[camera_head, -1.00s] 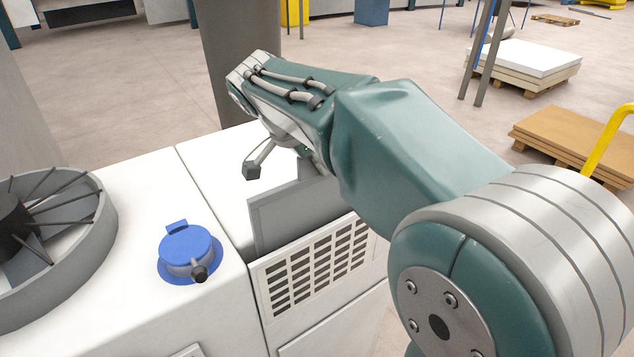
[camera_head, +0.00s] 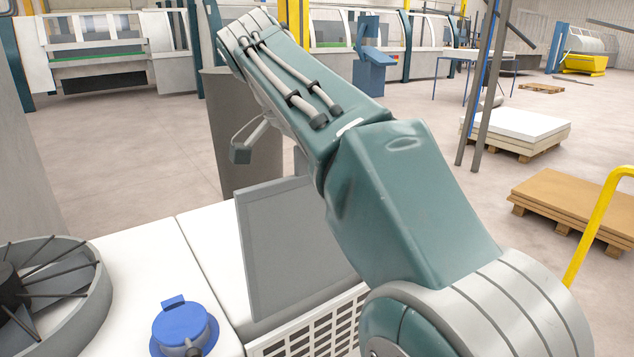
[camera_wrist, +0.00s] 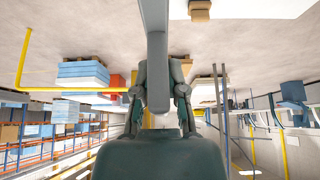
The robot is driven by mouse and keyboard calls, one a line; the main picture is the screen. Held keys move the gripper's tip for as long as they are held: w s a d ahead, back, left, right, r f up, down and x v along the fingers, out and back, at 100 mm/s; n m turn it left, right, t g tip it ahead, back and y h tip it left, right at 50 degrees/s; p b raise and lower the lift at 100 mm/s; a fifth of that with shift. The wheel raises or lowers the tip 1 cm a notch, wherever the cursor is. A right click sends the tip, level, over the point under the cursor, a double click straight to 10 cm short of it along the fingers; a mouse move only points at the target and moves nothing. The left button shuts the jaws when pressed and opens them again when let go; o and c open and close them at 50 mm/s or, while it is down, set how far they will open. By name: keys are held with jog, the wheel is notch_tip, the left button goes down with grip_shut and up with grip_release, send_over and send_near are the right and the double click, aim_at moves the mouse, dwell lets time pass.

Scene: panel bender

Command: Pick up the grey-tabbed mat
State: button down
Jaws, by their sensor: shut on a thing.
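The mat (camera_head: 292,247) is a flat grey panel with a lighter grey rim. In the head view it stands nearly upright below my forearm, above the grilled white cabinet. Its right part is hidden by my arm, and I cannot tell whether its lower edge is clear of the cabinet. My gripper (camera_wrist: 158,95) is shut on the mat's grey tab, which shows as a grey strip (camera_wrist: 155,50) between the fingers in the wrist view. In the head view one grey finger part shows left of the arm; the grip itself is hidden.
A white cabinet top (camera_head: 140,270) lies below, with a blue capped fitting (camera_head: 182,325) and a round grey fan housing (camera_head: 60,300). A dark grey column (camera_head: 243,150) stands behind my arm. Stacked sheets (camera_head: 570,200) and a yellow rail (camera_head: 597,225) are at the right.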

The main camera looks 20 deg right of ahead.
notch_tip(320, 180, up, 6)
jog(key=shift+r, duration=0.25)
jog(key=shift+s, duration=0.1)
dwell(0.4)
